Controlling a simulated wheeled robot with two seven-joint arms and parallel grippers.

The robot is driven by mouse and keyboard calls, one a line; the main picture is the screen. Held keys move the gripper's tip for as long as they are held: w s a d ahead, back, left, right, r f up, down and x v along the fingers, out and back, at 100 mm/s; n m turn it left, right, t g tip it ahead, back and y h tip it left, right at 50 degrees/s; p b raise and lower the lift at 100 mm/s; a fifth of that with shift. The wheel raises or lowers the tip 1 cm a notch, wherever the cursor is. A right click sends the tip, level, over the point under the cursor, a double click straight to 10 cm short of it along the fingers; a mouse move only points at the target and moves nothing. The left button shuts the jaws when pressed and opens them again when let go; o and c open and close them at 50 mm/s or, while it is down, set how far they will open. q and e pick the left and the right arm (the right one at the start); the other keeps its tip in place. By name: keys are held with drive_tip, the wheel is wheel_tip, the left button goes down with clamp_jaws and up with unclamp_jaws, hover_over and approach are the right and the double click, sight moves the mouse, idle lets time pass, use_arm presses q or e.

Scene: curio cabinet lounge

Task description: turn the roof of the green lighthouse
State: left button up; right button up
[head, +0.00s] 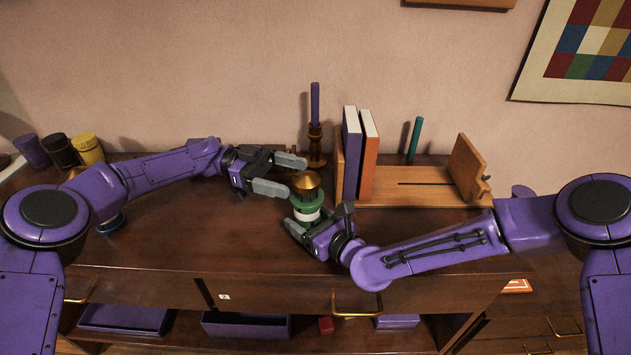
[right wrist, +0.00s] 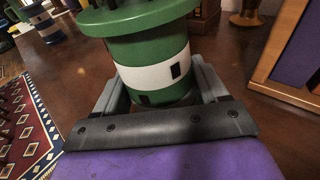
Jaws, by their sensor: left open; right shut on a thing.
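The green lighthouse (head: 305,222) stands upright on the cabinet top, green with a white band and a brass-coloured domed roof (head: 306,181). In the right wrist view its green and white body (right wrist: 154,62) fills the middle, and the roof is out of frame. My right gripper (head: 318,225) is shut on the lighthouse's lower body, one finger on each side. My left gripper (head: 282,174) is open and empty, its fingers pointing right, just left of the roof. I cannot tell whether a finger touches the roof.
A candlestick with a purple candle (head: 315,105) stands behind the lighthouse. A wooden book rack (head: 420,185) with two books (head: 360,155) stands behind right. Purple, black and yellow cups (head: 88,148) stand far left. The cabinet's front edge lies close before the lighthouse.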

sight(315, 186)
use_arm(q)
drive_tip(key=x, duration=0.6)
drive_tip(key=shift+d, duration=0.4)
drive_tip(key=c, duration=1)
drive_tip(key=shift+o, duration=0.2)
drive_tip(key=m+g+y, duration=0.2)
drive_tip(key=g, duration=0.1)
drive_tip(key=m+g+y, duration=0.1)
drive_tip(key=m+g, duration=0.1)
drive_tip(key=shift+s+r, duration=0.25)
drive_tip(key=shift+s, duration=0.1)
drive_tip(key=shift+a+f+m+g+y, duration=0.15)
drive_tip(key=shift+a+m+g+y, duration=0.05)
drive_tip(key=shift+m+g+y, duration=0.25)
drive_tip(key=shift+g, duration=0.25)
drive_tip(key=o, duration=1)
drive_tip(key=shift+a+f, duration=0.1)
drive_tip(key=shift+c, duration=0.2)
wheel_tip(315, 186, up, 10)
drive_tip(key=shift+s+r, duration=0.1)
drive_tip(key=shift+s, duration=0.05)
